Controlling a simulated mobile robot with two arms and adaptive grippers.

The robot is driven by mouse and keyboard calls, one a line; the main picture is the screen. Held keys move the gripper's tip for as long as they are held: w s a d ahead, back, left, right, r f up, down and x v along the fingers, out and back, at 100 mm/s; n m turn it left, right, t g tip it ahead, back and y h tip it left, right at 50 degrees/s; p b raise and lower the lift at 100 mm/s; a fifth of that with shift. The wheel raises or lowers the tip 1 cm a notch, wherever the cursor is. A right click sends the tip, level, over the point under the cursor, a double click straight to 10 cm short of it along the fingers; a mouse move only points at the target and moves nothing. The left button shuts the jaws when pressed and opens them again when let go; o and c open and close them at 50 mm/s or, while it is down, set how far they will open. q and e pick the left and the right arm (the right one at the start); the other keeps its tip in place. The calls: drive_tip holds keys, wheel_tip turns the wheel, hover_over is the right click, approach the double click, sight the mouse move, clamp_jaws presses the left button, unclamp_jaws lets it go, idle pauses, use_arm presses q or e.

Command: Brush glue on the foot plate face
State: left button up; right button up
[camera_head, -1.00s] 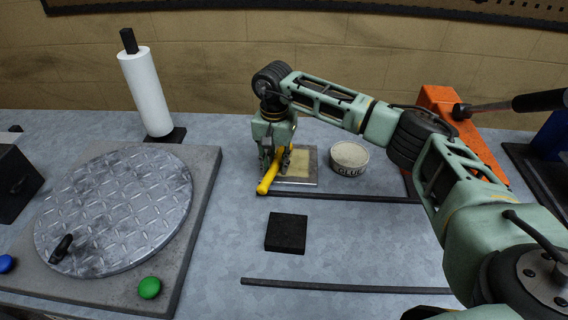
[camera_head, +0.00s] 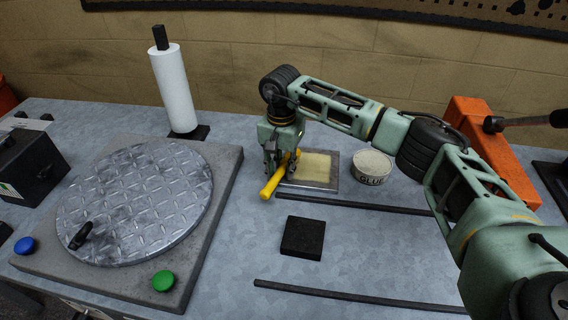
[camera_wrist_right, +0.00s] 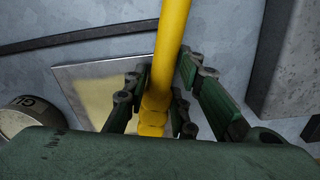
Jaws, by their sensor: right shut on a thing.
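My right gripper (camera_head: 279,170) is shut on a yellow-handled brush (camera_head: 272,186). The handle also runs between its fingers in the right wrist view (camera_wrist_right: 168,50). The brush's bristles are hidden behind the gripper. The gripper is at the left edge of a square metal foot plate (camera_head: 331,186), whose face has a pale yellow square patch (camera_head: 316,168). I cannot tell whether the brush touches the plate. A round glue pot (camera_head: 373,165) stands just right of the plate, and its side shows in the right wrist view (camera_wrist_right: 22,122). My left gripper is out of view.
A black square pad (camera_head: 303,238) lies in front, between two dark rods (camera_head: 350,203) (camera_head: 355,297). A round diamond-tread disc (camera_head: 135,205) on a grey slab fills the left. A paper roll (camera_head: 173,92) stands behind; an orange jack body (camera_head: 490,150) is right.

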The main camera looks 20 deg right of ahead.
drive_tip(key=shift+s+d, duration=0.5)
drive_tip(key=shift+d, duration=0.35)
drive_tip(key=shift+s+d, duration=0.5)
drive_tip(key=shift+d, duration=0.3)
drive_tip(key=shift+s+d, duration=0.55)
drive_tip(key=shift+d, duration=0.3)
drive_tip(key=shift+s+d, duration=0.5)
drive_tip(key=shift+d, duration=0.35)
drive_tip(key=shift+s+d, duration=0.55)
drive_tip(key=shift+d, duration=0.3)
drive_tip(key=shift+s+d, duration=0.15)
drive_tip(key=shift+d, duration=0.25)
drive_tip(key=shift+s, duration=0.15)
